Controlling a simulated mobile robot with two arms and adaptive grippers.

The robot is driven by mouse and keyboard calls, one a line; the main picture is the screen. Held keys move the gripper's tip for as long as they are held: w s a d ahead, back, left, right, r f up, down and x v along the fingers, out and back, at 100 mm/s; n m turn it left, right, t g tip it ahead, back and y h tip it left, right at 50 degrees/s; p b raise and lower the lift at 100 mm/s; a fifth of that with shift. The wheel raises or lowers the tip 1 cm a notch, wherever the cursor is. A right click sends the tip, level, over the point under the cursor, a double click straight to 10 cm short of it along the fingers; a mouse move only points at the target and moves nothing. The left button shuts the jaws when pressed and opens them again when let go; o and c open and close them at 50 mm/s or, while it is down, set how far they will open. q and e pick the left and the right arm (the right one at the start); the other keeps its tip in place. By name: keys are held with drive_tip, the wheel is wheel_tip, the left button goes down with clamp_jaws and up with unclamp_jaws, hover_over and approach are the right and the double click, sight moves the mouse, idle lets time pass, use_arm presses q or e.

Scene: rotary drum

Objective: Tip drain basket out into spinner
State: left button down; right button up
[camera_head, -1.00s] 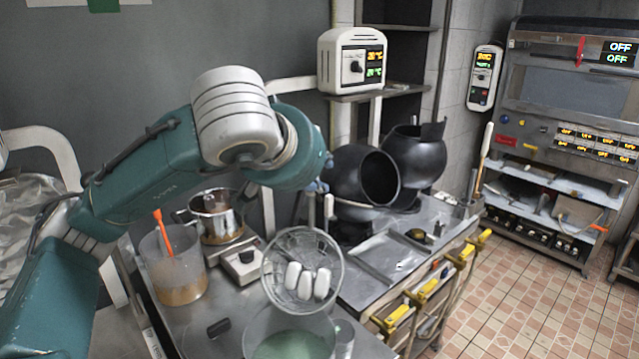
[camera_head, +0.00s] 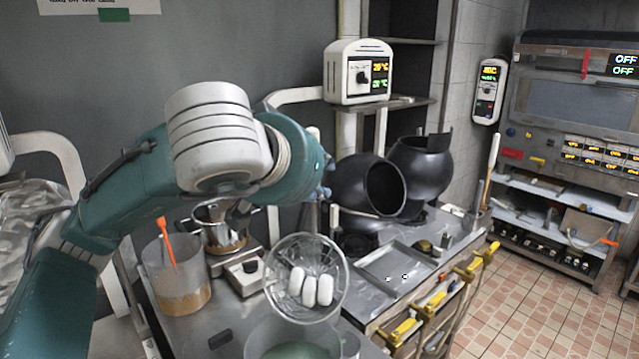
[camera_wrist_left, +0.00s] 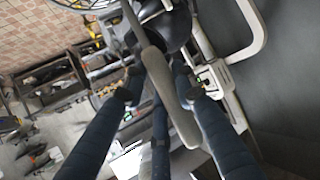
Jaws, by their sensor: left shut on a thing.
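The drain basket (camera_head: 336,262) is a round, see-through mesh bowl in the head view, with several white rounded pieces (camera_head: 310,288) lying in it. It hangs over the table, just behind and above a clear vessel with green liquid. My left gripper (camera_head: 323,190) is shut on its handle; the gripper's fingers are partly hidden by my arm. In the left wrist view the pale handle (camera_wrist_left: 168,90) runs between the dark fingers, and part of the wire rim shows at the top. I take the black round drum (camera_head: 352,186), mouth towards the right front, as the spinner. My right gripper is not visible.
A second black drum (camera_head: 428,160) stands behind. The clear vessel (camera_head: 262,338) is below the basket. A beaker (camera_head: 188,262) with an orange stirrer and a steel pot (camera_head: 217,226) stand at left. A flat metal tray (camera_head: 398,268) lies right of the basket.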

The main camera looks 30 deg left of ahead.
use_arm(q)
drive_tip(key=s+t+b, duration=0.1)
drive_tip(key=s, duration=0.1)
drive_tip(key=s+r+b, duration=0.1)
drive_tip(key=shift+s+d+r+t+b, duration=0.1)
drive_tip(key=shift+s+t+b, duration=0.2)
drive_tip(key=shift+s+t, duration=0.1)
drive_tip(key=shift+w, duration=0.1)
